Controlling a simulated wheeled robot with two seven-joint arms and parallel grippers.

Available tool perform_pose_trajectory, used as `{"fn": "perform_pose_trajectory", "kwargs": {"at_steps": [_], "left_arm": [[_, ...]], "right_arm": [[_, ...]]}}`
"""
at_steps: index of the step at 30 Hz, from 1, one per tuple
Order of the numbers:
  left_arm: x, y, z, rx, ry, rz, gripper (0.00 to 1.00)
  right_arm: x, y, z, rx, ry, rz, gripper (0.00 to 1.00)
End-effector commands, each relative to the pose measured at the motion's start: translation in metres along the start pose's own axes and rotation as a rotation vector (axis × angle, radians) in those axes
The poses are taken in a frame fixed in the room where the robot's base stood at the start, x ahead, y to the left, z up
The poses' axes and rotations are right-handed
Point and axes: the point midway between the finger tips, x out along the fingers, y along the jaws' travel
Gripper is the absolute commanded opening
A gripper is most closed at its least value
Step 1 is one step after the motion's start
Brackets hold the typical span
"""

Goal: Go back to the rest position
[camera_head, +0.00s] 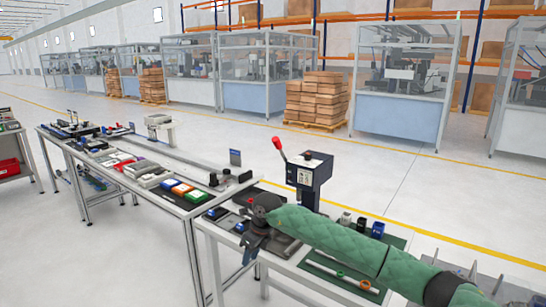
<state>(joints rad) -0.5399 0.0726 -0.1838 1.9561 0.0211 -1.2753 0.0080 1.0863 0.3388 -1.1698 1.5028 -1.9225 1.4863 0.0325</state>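My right arm, in a green padded cover, comes in from the lower right and reaches over the near workbench (290,262). My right gripper (250,246) is dark and small at the arm's end, by the bench's left part. Its fingers blend with the dark items behind, so I cannot tell whether it is open or shut or holds anything. My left gripper and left arm are not in view.
A press with a red-knobbed lever (308,172) stands behind my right arm. Small coloured parts lie on a green mat (345,268). A longer bench (190,205) with trays and devices extends left. Open floor (90,260) is at lower left; caged machines (405,85) stand behind.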

Motion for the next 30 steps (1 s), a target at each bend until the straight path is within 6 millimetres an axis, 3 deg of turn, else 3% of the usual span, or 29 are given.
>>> {"fn": "perform_pose_trajectory", "kwargs": {"at_steps": [7, 15, 22, 30], "left_arm": [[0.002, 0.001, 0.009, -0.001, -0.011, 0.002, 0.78], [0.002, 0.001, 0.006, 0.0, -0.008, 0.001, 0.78], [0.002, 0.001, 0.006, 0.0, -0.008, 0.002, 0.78], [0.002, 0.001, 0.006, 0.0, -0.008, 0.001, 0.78]], "right_arm": [[0.041, 0.077, 0.023, 0.065, -0.251, 0.301, 0.33], [0.045, 0.144, 0.049, 0.26, -0.581, 0.655, 0.33], [0.032, 0.161, 0.056, 0.52, -0.843, 0.909, 0.33], [0.025, 0.136, 0.036, 0.929, -1.114, 1.131, 0.33]]}}
